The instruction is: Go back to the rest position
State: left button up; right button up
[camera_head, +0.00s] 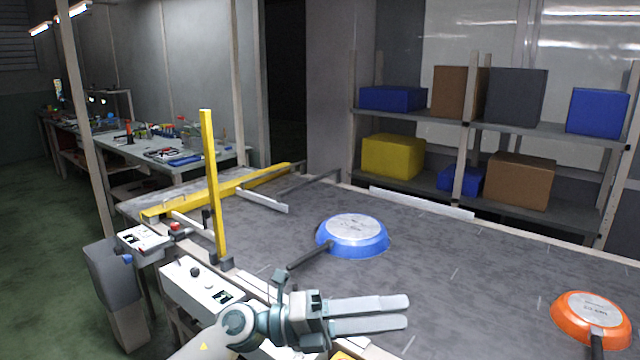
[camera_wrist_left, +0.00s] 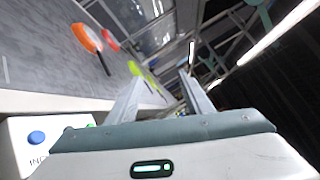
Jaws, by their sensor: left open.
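My left gripper (camera_head: 408,312) reaches in from the bottom middle of the head view, over the near edge of the conveyor. Its two fingers point right and are apart, with nothing between them. The fingers also show in the left wrist view (camera_wrist_left: 157,92), spread and empty. A blue pan (camera_head: 353,236) lies upside down on the conveyor beyond the gripper, its dark handle pointing toward the near left. An orange pan (camera_head: 590,318) lies upside down at the far right of the head view. My right gripper is not in view.
The grey conveyor (camera_head: 450,262) has free room between the pans. A yellow post (camera_head: 212,185) and yellow bar stand at its left end. White control boxes (camera_head: 200,290) line its near edge. Shelves (camera_head: 510,135) with coloured boxes stand behind. A cluttered workbench (camera_head: 215,158) is at back left.

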pick_arm(q)
jog(key=w+a+n+t+y, duration=0.5)
jog(key=a+n+t, duration=0.6)
jog(key=n+t, duration=0.85)
jog(key=s+a+f+n+g+y, duration=0.1)
jog(key=a+f+n+y, duration=0.6)
jog(key=f, duration=0.3)
jog(key=s+a+f+n+g+y, duration=0.1)
jog(key=a+f+n+y, duration=0.5)
jog(key=a+f+n, duration=0.3)
jog(key=s+a+f+n+g+y, duration=0.1)
jog(key=s+a+f+g, duration=0.1)
jog(key=s+f+g, duration=0.35)
jog(key=s+a+f+n+g+y, duration=0.1)
jog(key=s+a+f+g, duration=0.1)
jog(key=s+f, duration=0.65)
jog(key=s+a+f+n+g, duration=0.1)
jog(key=s+f+g, duration=0.25)
jog(key=s, duration=0.55)
jog(key=s+a+f+g, duration=0.1)
jog(key=s+f+g, duration=0.25)
jog(key=s, duration=0.45)
jog(key=d+f+t, duration=0.1)
jog(key=f, duration=1.5)
jog(key=w+d+f+t+h+p, duration=0.1)
jog(key=d+f+t, duration=0.1)
jog(key=f, duration=1.5)
jog(key=shift+w+d+f, duration=0.2)
jog(key=shift+w, duration=0.1)
